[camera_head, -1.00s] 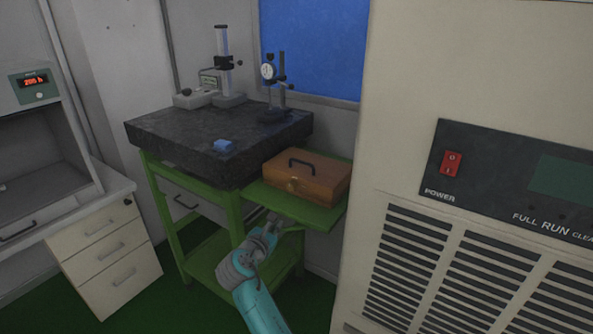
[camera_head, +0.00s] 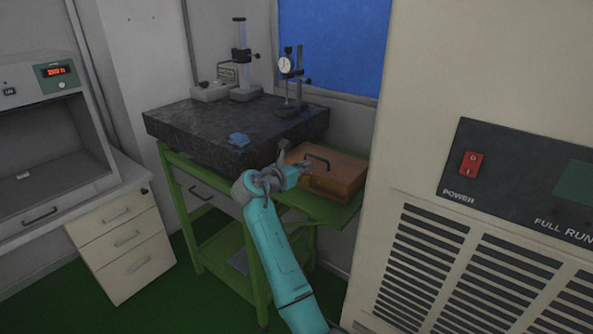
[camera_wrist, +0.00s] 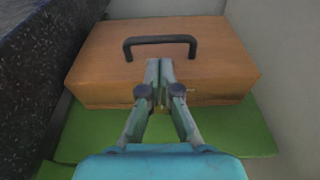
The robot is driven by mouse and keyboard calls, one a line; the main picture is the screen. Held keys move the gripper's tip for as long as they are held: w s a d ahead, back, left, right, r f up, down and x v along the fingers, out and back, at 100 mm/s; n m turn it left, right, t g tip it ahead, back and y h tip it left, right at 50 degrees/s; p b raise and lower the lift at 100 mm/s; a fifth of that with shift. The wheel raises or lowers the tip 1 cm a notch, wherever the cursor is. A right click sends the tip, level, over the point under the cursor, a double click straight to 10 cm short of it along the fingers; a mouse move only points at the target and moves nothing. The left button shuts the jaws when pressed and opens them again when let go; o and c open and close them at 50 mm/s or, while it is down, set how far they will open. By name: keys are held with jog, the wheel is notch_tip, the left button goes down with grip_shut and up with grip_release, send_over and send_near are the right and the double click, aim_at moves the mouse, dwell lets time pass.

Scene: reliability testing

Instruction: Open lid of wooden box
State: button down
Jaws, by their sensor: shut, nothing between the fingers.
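The wooden box (camera_head: 341,176) sits closed on a green side shelf, with a black handle (camera_head: 317,159) on its lid. In the wrist view the box (camera_wrist: 215,60) fills the upper middle, and its dark handle (camera_wrist: 160,40) arches across the lid. My gripper (camera_head: 303,168) is raised at the front left of the box in the head view. In the wrist view my gripper (camera_wrist: 160,64) has its fingertips together and empty, overlapping the box's front edge just below the handle. The fingers hide the middle of the front face; I cannot tell whether they touch the box.
The green shelf (camera_wrist: 230,135) is bare in front of the box. A large beige machine (camera_head: 410,130) stands close on the right.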

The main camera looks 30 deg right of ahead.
aim_at(311, 171)
jog(key=shift+x, duration=1.85)
jog(key=shift+d+r, duration=0.1)
jog(key=shift+w+d+r+g+y, duration=0.15)
jog(key=shift+d+r+y, duration=0.2)
jog(key=shift+r, duration=0.2)
jog(key=shift+w+d+r+g+y, duration=0.1)
jog(key=shift+d+r+y, duration=0.15)
jog(key=shift+r+y, duration=0.2)
jog(key=shift+w+d+r+g+y, duration=0.15)
jog(key=shift+d+r+y, duration=0.15)
jog(key=shift+r, duration=0.3)
jog(key=w+d+r+g+y, duration=0.1)
jog(key=w+d+r+y, duration=0.1)
jog(key=d+r, duration=0.3)
jog(key=shift+d, duration=0.55)
